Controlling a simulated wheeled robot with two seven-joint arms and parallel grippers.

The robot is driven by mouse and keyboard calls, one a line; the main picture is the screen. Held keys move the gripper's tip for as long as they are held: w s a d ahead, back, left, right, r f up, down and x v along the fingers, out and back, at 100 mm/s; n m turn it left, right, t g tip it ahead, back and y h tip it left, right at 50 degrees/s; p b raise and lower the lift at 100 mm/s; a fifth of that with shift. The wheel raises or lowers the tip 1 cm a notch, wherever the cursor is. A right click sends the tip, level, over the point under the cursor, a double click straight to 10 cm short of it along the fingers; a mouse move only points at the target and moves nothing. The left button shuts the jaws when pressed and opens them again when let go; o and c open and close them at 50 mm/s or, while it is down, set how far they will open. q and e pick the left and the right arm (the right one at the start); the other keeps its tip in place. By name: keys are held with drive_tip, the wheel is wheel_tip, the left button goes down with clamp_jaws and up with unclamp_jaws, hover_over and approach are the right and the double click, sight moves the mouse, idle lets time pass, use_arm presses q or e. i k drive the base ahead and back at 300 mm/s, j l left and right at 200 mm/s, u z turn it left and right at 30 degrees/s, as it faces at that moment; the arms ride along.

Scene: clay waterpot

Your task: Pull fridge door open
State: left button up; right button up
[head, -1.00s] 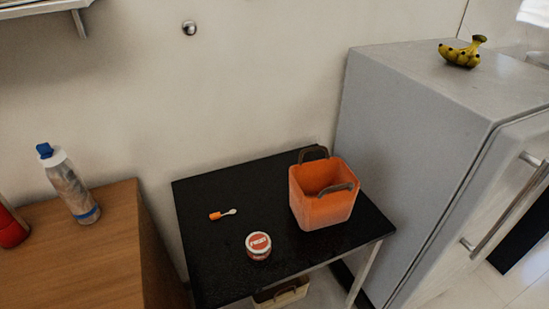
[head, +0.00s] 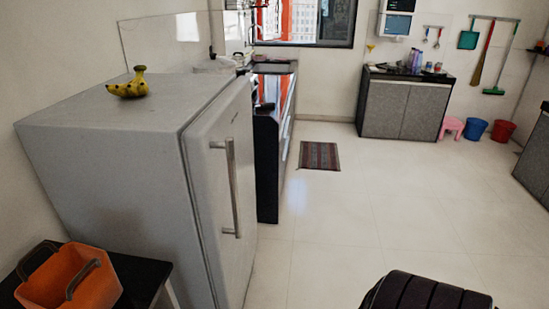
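The grey fridge (head: 115,165) stands at the left of the head view, seen from its side and front corner. Its door (head: 215,255) faces right into the room and looks shut against the body. A long vertical metal bar handle (head: 233,187) is fixed to the door. The whole handle shows and nothing touches it. Neither of my grippers is in view.
Bananas (head: 128,84) lie on top of the fridge. An orange basket (head: 68,282) sits on a black table at the lower left. A dark counter (head: 266,165) stands beyond the fridge. The tiled floor (head: 340,220) before the door is mostly clear.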

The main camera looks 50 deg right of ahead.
sight(218, 151)
drive_tip(key=z, duration=1.35)
